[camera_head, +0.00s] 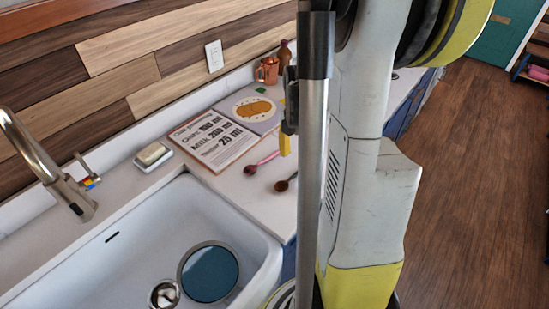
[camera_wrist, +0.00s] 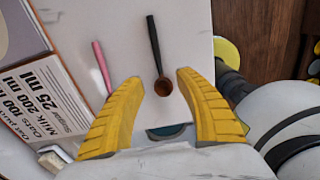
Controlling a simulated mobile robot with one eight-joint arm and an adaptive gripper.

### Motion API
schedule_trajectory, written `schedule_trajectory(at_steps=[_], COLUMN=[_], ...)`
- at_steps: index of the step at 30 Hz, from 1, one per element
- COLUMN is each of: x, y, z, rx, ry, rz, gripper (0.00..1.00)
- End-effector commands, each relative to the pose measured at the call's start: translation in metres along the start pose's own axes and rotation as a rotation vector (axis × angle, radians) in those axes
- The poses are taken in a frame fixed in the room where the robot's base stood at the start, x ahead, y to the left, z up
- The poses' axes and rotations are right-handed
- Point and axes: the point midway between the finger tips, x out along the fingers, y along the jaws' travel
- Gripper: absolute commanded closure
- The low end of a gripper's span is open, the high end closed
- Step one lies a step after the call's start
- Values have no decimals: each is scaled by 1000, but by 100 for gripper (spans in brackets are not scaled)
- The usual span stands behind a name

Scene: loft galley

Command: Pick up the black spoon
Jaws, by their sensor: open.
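The black spoon (camera_wrist: 155,45) lies on the pale counter, its dark handle toward the top of the wrist view and its brownish bowl toward my gripper. In the head view the spoon's bowl (camera_head: 282,186) shows beside my arm, which hides the rest. My gripper (camera_wrist: 160,82) is open and empty, its two yellow fingers on either side of the bowl in the picture. The gap in height between fingers and spoon is hard to tell. In the head view a yellow finger (camera_head: 284,146) shows above the counter.
A pink spoon (camera_wrist: 101,66) lies left of the black one. A printed recipe board (camera_head: 215,139) lies behind them. A copper mug (camera_head: 267,70) and a bottle stand at the back. A white sink (camera_head: 140,240) holds a blue round dish (camera_head: 208,275). Soap sits by the wall.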

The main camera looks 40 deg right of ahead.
Motion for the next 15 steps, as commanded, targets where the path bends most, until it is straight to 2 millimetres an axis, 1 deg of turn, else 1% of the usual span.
schedule_trajectory(at_steps=[1,4,6,11,14,15], x=[13,30,37,46,56,62], y=[0,1,1,1,3,3], z=[0,0,0,1,4,5], rx=[0,0,1,1,2,2], ry=[0,-1,-1,-1,-2,-2], rz=[0,1,1,2,2,2], gripper=[59,59,59,59,59,59])
